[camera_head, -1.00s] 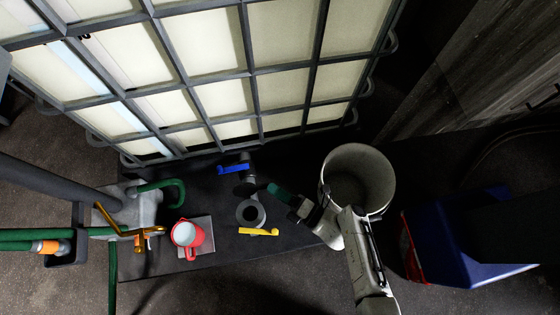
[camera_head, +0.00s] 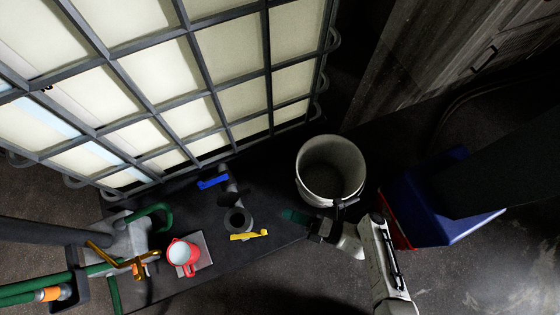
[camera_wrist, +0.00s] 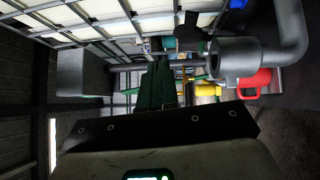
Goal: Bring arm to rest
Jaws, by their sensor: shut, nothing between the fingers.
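My gripper (camera_head: 292,215) has green fingertips and is shut with nothing between them. In the head view it is just below and left of the white bucket (camera_head: 331,165), pointing left, to the right of the yellow-handled valve (camera_head: 249,235). My arm comes up from the lower right, in front of the bucket. In the wrist view the green fingers of my gripper (camera_wrist: 156,84) lie together in the middle. A grey pipe fitting (camera_wrist: 237,60) shows to their right, with the yellow handle (camera_wrist: 207,90) and the red mug (camera_wrist: 257,80) beyond.
A caged white tank (camera_head: 165,85) stands behind the dark platform. A blue-handled valve (camera_head: 212,182), the red mug (camera_head: 182,254) on a small grey plate, and green-handled pipework (camera_head: 150,215) are to the left. A blue bin (camera_head: 450,205) stands right of my arm.

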